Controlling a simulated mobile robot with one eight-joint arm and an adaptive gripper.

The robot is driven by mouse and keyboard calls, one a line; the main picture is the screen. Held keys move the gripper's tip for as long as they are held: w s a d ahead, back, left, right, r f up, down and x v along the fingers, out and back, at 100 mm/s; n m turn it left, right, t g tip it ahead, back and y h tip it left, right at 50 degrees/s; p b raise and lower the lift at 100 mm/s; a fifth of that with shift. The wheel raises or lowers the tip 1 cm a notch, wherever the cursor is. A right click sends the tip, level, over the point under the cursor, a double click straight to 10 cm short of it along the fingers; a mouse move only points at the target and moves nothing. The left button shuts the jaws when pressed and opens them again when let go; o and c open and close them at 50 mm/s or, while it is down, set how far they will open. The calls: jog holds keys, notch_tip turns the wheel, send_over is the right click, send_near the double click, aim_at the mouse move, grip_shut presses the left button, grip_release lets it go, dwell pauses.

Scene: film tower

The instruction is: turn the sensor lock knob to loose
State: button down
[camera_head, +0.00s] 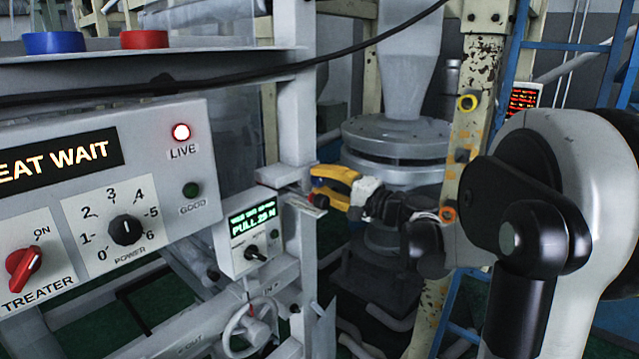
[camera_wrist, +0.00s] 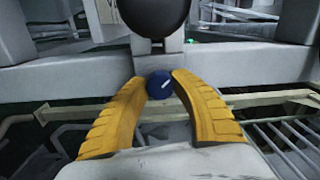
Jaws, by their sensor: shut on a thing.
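A small round blue knob (camera_wrist: 158,86) with a short white mark sits on a grey bracket in the wrist view; I take it to be the sensor lock knob. My gripper (camera_wrist: 160,88) has yellow ribbed fingers, one on each side of the knob, shut on it at the tips. The white mark runs nearly sideways, slightly tilted. No lettering for loose or locked is readable there. In the head view my gripper (camera_head: 317,183) reaches in from the right to the grey frame post, and the fingers mostly hide the knob.
A dark round body (camera_wrist: 154,15) stands just beyond the knob. Left of my gripper, a small display box (camera_head: 250,230) reads a pull value. Below it is a handwheel (camera_head: 250,328). A control panel (camera_head: 105,190) fills the left, with a lit red LIVE lamp (camera_head: 181,132).

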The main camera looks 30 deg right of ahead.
jog(key=shift+r+n, duration=0.1)
jog(key=shift+n, duration=0.2)
jog(key=c, duration=1)
grip_release()
jog(key=shift+c, duration=0.2)
jog(key=v, duration=1.2)
